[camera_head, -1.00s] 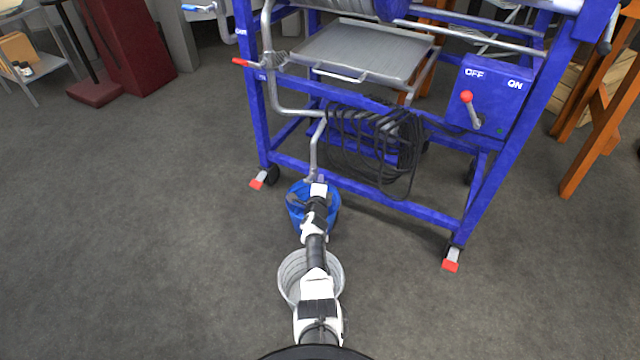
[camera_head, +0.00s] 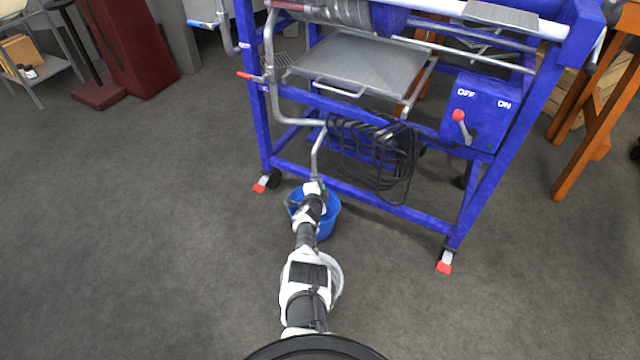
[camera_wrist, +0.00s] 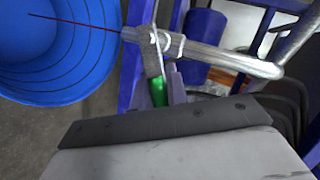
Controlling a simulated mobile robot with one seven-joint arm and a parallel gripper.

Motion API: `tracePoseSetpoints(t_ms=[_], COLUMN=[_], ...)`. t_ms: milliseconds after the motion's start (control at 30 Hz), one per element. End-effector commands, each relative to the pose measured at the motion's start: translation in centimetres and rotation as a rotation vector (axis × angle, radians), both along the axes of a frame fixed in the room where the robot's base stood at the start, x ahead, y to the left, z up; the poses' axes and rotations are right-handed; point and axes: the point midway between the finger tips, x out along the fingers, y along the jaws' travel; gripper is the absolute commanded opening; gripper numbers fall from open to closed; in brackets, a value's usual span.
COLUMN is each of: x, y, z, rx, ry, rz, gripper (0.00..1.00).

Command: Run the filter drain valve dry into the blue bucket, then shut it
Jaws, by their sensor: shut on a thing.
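The blue bucket (camera_head: 325,227) stands on the floor under the end of the filter's drain pipe (camera_head: 315,160). It fills the upper left of the wrist view (camera_wrist: 50,60). The drain valve (camera_wrist: 150,45) sits at the pipe's end, with a lever carrying a green grip (camera_wrist: 160,92). A thin dark red stream (camera_wrist: 80,24) runs from the outlet across the bucket's opening. My gripper (camera_head: 317,187) is at the valve, beside and above the bucket, and is shut on the green grip. My arm covers part of the bucket in the head view.
The blue-framed filter (camera_head: 370,195) has red-tipped feet, coiled black hose (camera_head: 385,160) and an OFF/ON switch box (camera_head: 480,112). The floor to the left is clear.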

Motion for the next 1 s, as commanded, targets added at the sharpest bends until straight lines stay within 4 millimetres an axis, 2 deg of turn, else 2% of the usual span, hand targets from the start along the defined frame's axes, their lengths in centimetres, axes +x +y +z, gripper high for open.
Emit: tracePoseSetpoints(t_ms=[33, 633, 667, 800, 1000], x=[0.16, 0.17, 0.17, 0.14, 0.16], y=[0.21, 0.15, 0.15, 0.13, 0.10], z=[0.46, 0.46, 0.46, 0.43, 0.47], rx=[-0.015, -0.057, -0.057, -0.056, -0.057], ry=[0.006, 0.028, 0.028, 0.029, 0.029], rz=[0.003, 0.004, 0.004, 0.003, 0.002], gripper=[0.00, 0.00, 0.18, 0.36, 0.37])
